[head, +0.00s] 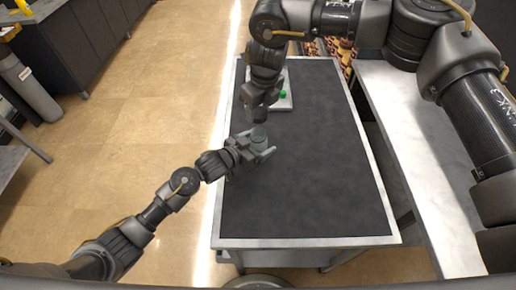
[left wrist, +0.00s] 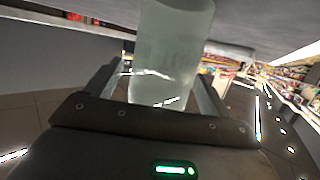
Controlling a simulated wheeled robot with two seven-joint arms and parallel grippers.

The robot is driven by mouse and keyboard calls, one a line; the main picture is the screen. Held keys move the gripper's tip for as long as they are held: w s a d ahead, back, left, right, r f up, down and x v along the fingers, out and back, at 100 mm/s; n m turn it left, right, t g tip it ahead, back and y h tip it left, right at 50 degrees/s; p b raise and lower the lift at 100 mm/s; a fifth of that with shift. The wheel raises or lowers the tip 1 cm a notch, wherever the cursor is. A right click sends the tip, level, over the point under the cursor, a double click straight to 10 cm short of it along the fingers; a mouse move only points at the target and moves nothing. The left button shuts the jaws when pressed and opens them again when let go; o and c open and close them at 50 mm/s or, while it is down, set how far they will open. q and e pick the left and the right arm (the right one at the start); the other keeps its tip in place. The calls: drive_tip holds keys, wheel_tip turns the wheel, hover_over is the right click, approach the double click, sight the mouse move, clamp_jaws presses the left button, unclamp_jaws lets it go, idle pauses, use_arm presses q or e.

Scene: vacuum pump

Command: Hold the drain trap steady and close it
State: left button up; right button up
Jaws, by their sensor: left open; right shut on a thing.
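The drain trap (head: 259,132) is a small greyish, translucent cylinder above the dark table mat. My left gripper (head: 265,149) reaches in from the left just below. Its fingers are open, one on each side of the cylinder; whether they touch it cannot be told.
The table (head: 305,195) has a dark top with a pale metal rim, clear in its near half. A white plate with a green part (head: 283,95) stands at the back, partly behind my right arm. A pale bench (head: 418,165) runs along the right side.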

use_arm(q)
drive_tip(key=c, duration=1.5)
use_arm(e)
hover_over(258, 128)
drive_tip(key=s, duration=0.2)
drive_tip(key=shift+s+f, duration=0.15)
drive_tip(key=shift+f, duration=2.3)
drive_tip(key=shift+f, duration=0.1)
drive_tip(key=shift+f, duration=0.8)
drive_tip(key=shift+f, duration=0.6)
